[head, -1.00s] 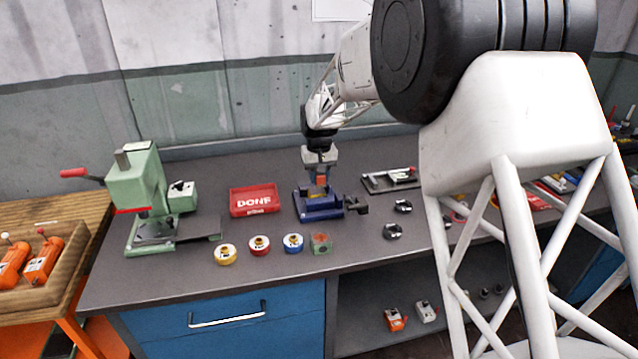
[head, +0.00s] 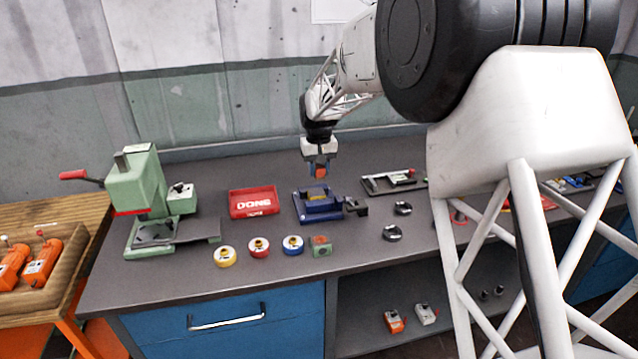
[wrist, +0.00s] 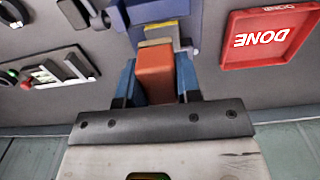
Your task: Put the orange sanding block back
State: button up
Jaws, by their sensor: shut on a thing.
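My gripper (head: 320,172) is shut on the orange sanding block (head: 320,173) and holds it in the air above the blue vise (head: 318,207). In the wrist view the orange block (wrist: 155,70) sits between the two blue fingers of my gripper (wrist: 157,80). Part of the blue vise (wrist: 130,12) shows just beyond the block in that view, with a yellowish piece (wrist: 162,30) at it. Where the block belongs cannot be told for certain from these frames.
A red DONE tray (head: 254,203) lies left of the vise. Two dark clamps (head: 392,232) and a tool board (head: 388,183) lie right. A green press (head: 145,195) stands at the left.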

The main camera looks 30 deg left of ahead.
jog(key=shift+w, duration=0.1)
send_over(351, 193)
notch_tip(351, 193, down, 4)
jog(key=shift+f, duration=0.1)
dwell(0.3)
jog(key=shift+f, duration=3.05)
jog(key=shift+s+f, duration=0.2)
jog(key=shift+f, duration=1.7)
jog(key=o, duration=0.9)
jog(key=shift+f, duration=0.15)
